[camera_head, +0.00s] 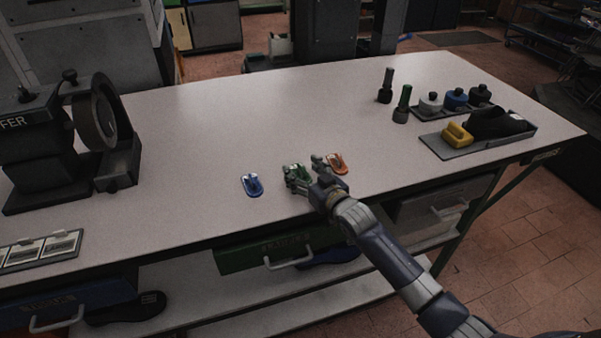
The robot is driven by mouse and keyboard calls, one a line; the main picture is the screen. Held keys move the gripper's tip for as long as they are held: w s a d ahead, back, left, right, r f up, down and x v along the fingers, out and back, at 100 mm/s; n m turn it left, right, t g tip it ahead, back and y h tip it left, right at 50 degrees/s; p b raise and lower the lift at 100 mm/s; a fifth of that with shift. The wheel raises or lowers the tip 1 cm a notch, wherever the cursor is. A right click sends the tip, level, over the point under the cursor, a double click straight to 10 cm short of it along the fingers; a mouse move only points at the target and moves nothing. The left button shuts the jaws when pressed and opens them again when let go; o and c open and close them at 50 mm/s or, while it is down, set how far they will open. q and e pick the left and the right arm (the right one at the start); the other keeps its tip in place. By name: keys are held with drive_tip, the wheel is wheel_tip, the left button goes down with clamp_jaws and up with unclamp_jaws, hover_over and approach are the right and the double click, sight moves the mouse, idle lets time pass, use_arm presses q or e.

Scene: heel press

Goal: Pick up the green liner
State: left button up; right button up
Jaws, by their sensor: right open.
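The green liner (294,170) lies on the light table top (215,130), near the front edge at the middle. My right gripper (303,175) is open and right over it, with its fingers around or just above the liner. The fingers partly hide the liner, and I cannot tell whether they touch it. A blue liner (252,186) lies to the left and an orange liner (338,163) to the right, close to the gripper. My left gripper is not in view.
A black press machine (45,150) stands at the left. A dark tray (470,146) with a yellow block (457,134), several bottles, and two dark upright tools (402,105) stand at the right. The table's middle back is clear.

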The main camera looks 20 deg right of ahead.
drive_tip(key=shift+c, duration=0.6)
drive_tip(key=c, duration=0.7)
drive_tip(key=shift+c, duration=0.2)
drive_tip(key=shift+r, duration=0.15)
